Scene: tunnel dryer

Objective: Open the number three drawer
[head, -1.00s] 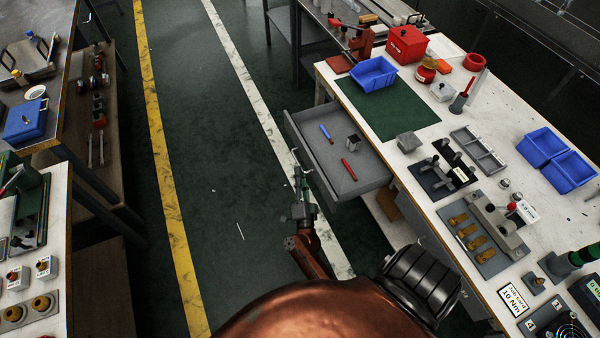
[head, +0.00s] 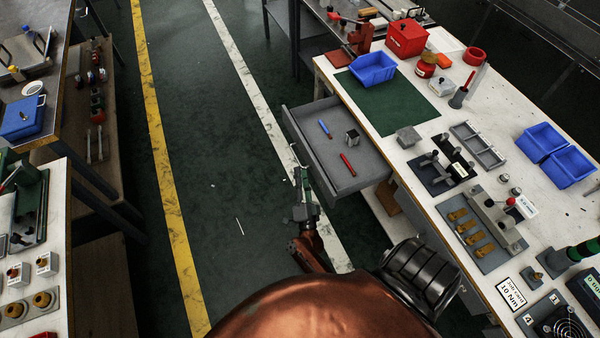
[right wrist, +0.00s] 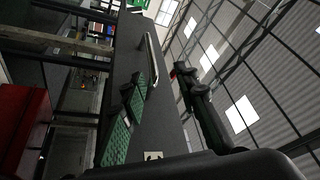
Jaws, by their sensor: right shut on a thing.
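A grey drawer (head: 322,170) stands pulled out from the right-hand bench, toward the aisle. Inside it lie a blue marker (head: 324,129), a red marker (head: 347,164) and a small grey block (head: 352,136). I cannot read a number on its front. My right gripper (head: 301,181) is at the outer side of the drawer front, shut on its handle. In the right wrist view, the metal bar handle (right wrist: 152,60) runs along the dark drawer front between my fingers. The exact contact is hard to see. My left gripper is not in view.
The white bench top (head: 470,150) holds a green mat (head: 390,108), blue bins (head: 374,68), a red box (head: 405,38) and several fixtures. Another bench stands at the left.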

